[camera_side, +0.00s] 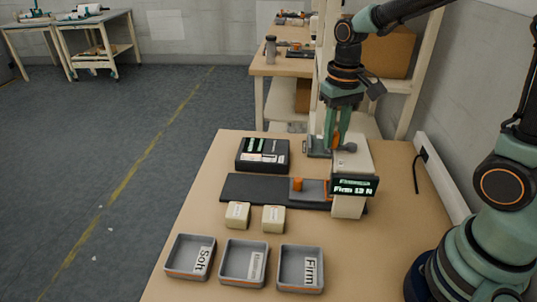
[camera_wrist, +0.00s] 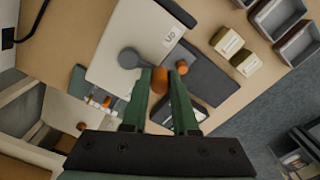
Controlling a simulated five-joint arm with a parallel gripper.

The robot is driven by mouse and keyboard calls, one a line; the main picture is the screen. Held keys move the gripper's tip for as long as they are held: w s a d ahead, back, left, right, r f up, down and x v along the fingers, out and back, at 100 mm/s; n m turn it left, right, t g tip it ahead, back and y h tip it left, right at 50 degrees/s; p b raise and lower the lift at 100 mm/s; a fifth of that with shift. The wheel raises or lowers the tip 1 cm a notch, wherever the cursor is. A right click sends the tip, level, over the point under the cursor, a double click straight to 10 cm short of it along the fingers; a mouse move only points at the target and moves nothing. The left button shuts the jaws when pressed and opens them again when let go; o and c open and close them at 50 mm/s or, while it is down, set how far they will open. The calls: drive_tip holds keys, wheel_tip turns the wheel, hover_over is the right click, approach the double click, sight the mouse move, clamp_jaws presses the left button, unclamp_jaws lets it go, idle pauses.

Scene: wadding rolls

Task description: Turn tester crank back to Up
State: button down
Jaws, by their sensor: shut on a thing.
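The tester (camera_side: 348,206) is a cream box with a dark display (camera_side: 354,186) reading "Firm 12 N" in green. In the wrist view its top (camera_wrist: 128,30) bears a label (camera_wrist: 171,37) reading "Up". The grey crank (camera_wrist: 130,58) runs from its round hub to an orange knob (camera_wrist: 160,80), which lies to one side of the label. My gripper (camera_wrist: 159,100) is shut on the orange knob, one green finger on each side. In the side view my gripper (camera_side: 336,146) reaches down at the tester's back left, where its fingers partly hide the crank.
Two cream blocks (camera_side: 238,214) (camera_side: 273,219) sit in front of the dark mat (camera_side: 240,189). Three grey trays, one marked Soft (camera_side: 180,268), one faintly labelled (camera_side: 231,274) and one marked Firm (camera_side: 290,283), line the front. A black case (camera_side: 241,165) stands behind the mat.

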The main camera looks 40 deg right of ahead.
drive_tip(key=shift+s+a, duration=0.15)
drive_tip(key=shift+s, duration=0.15)
drive_tip(key=shift+s+a, duration=0.2)
drive_tip(key=shift+s, duration=1.1)
drive_tip(key=shift+s, duration=0.1)
drive_tip(key=shift+s+d, duration=0.35)
drive_tip(key=shift+s, duration=0.2)
drive_tip(key=shift+s+d, duration=0.3)
drive_tip(key=shift+s, duration=0.2)
